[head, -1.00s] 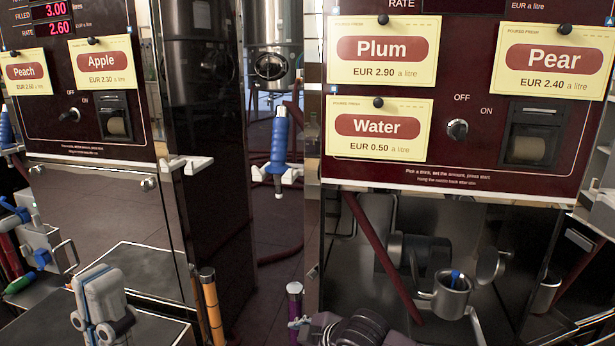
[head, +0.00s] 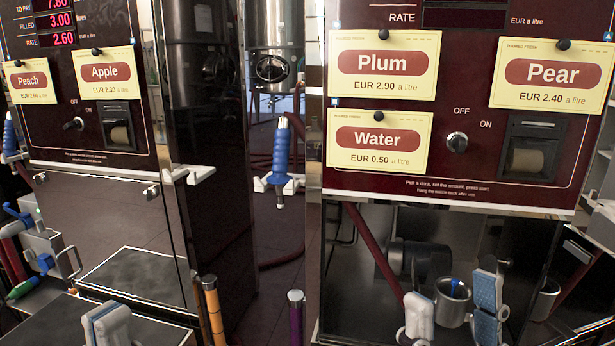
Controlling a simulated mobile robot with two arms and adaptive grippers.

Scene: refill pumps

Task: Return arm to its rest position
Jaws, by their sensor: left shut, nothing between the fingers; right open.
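My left gripper (head: 107,325) shows as a pale grey shape at the bottom left, cut by the lower edge. Its fingers are together and nothing shows between them. My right gripper (head: 455,308) is at the bottom right, below the pump panel (head: 400,189). Its two fingers stand wide apart, one pale and one with a blue-grey pad. A metal cup (head: 452,311) with something blue inside appears between them in the picture, seemingly behind. I cannot tell how far it is from the fingers.
A left pump (head: 80,157) has Peach and Apple cards; the right pump has Plum, Water and Pear cards. A blue-handled nozzle (head: 281,152) hangs in a white holder between them. An orange post (head: 211,310) and a purple post (head: 296,315) stand at the lower middle.

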